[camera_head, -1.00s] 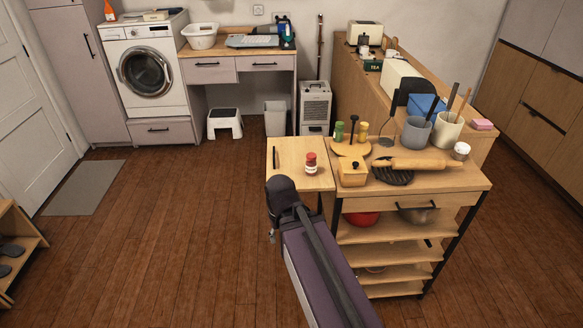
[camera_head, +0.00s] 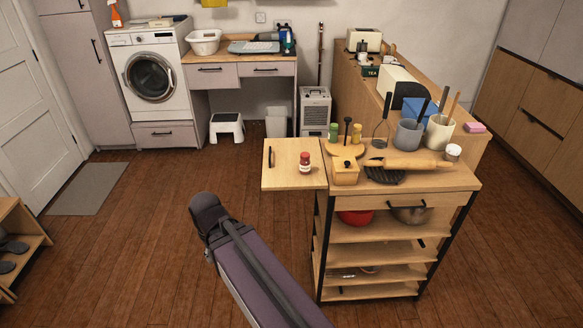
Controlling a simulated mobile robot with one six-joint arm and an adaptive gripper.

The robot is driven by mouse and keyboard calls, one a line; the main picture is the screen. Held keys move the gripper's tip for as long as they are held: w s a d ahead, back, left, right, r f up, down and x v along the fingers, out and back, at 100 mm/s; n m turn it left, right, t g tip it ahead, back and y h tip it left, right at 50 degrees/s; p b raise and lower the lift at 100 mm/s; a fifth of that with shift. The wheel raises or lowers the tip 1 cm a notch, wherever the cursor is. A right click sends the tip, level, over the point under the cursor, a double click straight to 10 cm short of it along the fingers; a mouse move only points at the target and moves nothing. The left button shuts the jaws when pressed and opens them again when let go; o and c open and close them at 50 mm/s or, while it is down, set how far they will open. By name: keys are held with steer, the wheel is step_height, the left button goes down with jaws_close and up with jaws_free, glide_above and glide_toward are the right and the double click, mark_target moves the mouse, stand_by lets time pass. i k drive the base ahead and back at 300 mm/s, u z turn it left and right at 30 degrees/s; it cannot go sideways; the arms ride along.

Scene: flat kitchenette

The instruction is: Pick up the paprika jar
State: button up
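A small jar with a red lid and a pale label (camera_head: 305,162) stands upright on the light wooden side leaf (camera_head: 283,180) of the kitchen cart. Its label is too small to read; its red colour fits paprika. A dark stick-like item (camera_head: 270,157) lies to its left on the leaf. My arm reaches up from the bottom of the picture, and its dark joint sits lower left of the leaf, apart from it. My gripper does not show, so its fingers and anything in them cannot be seen.
A round board (camera_head: 345,148) right of the jar holds a green-topped jar (camera_head: 333,132), a yellow-topped jar (camera_head: 357,133) and a dark mill. A wooden box (camera_head: 345,171) and rolling pin (camera_head: 408,160) lie on the cart top. The floor left of the cart is clear.

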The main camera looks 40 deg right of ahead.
mark_target(305, 162)
steer(key=u, duration=0.1)
steer(key=k, duration=1.2)
steer(key=z, duration=1.3)
steer(key=i, duration=1)
steer(key=u, duration=0.15)
